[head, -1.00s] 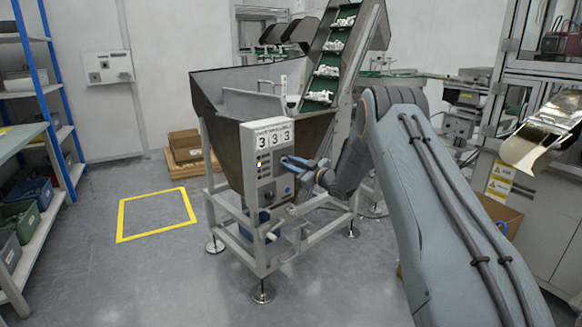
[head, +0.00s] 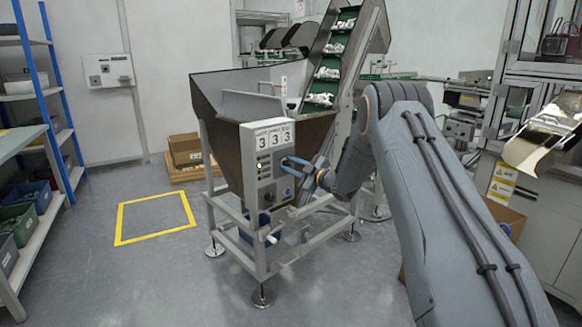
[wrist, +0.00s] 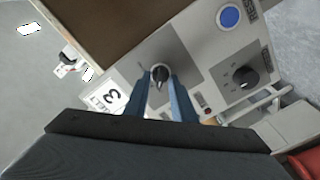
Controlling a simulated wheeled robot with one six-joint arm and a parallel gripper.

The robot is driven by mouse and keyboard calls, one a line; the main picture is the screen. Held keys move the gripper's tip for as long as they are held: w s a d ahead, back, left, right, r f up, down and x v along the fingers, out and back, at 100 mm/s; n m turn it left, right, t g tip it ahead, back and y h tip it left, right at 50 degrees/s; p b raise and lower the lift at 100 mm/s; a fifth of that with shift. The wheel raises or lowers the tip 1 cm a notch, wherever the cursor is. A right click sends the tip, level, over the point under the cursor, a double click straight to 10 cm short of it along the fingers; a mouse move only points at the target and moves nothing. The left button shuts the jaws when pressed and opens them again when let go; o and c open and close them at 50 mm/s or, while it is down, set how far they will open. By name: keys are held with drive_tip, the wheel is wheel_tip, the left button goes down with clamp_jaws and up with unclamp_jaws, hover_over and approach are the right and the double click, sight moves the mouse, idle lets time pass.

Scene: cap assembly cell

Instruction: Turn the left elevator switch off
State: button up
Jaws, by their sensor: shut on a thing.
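In the wrist view, a black rotary switch (wrist: 159,74) sits between the blue fingertips of my gripper (wrist: 163,79). My gripper is shut on this switch. In the head view my gripper (head: 287,163) reaches the panel from the right and hides the switch. A second black knob (wrist: 243,77) is to the right in the wrist view, apart from the fingers. A blue button (wrist: 229,17) marked "RESET" is near it.
The hopper (head: 225,105) rises above the panel, with the inclined elevator (head: 325,75) behind it carrying white parts. A metal bar handle (wrist: 250,108) stands out near the second knob. Open floor with a yellow square (head: 155,236) lies to the left.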

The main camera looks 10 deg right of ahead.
drive_tip(key=o, duration=1)
drive_tip(key=shift+v, duration=3.95)
